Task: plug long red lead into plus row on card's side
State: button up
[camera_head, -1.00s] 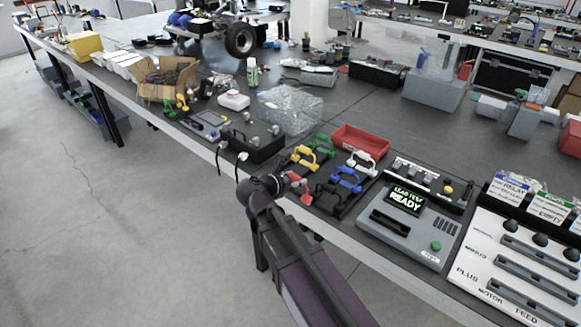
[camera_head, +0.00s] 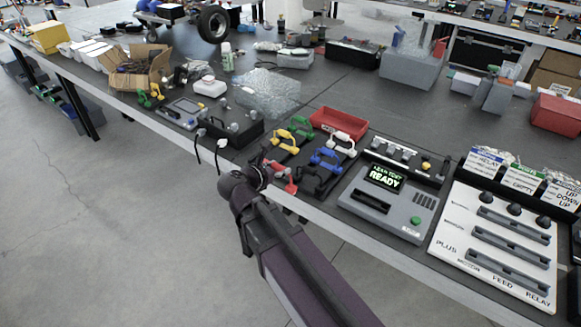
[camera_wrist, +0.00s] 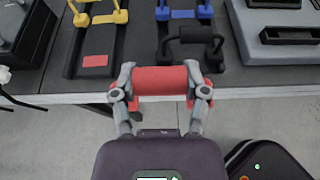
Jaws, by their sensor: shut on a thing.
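My gripper (camera_head: 272,174) is shut on a red lead (camera_head: 286,179) with a bar-shaped handle. In the wrist view my gripper's fingers (camera_wrist: 160,88) close around the two ends of the red bar (camera_wrist: 160,80), at the table's front edge. Its far parts are hidden. The white panel (camera_head: 440,235) stands far to the right of my gripper. The word PLUS is printed at its lower left, beside the lowest long grey slot (camera_head: 507,272). MOTOR, FEED and RELAY are printed along its bottom. Cards reading RELAY (camera_head: 486,158), EMPTY (camera_head: 522,178) and UP DOWN UP (camera_head: 562,193) stand behind it.
A grey tester (camera_head: 400,215) reading READY stands between rack and panel. A red bin (camera_head: 338,122) stands behind.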

jog(key=shift+r, duration=0.1)
notch_tip(320, 180, up, 11)
jog(key=p, duration=1.1)
jog(key=shift+r+p, duration=0.2)
jog(key=shift+p, duration=0.1)
jog(key=shift+s, duration=0.1)
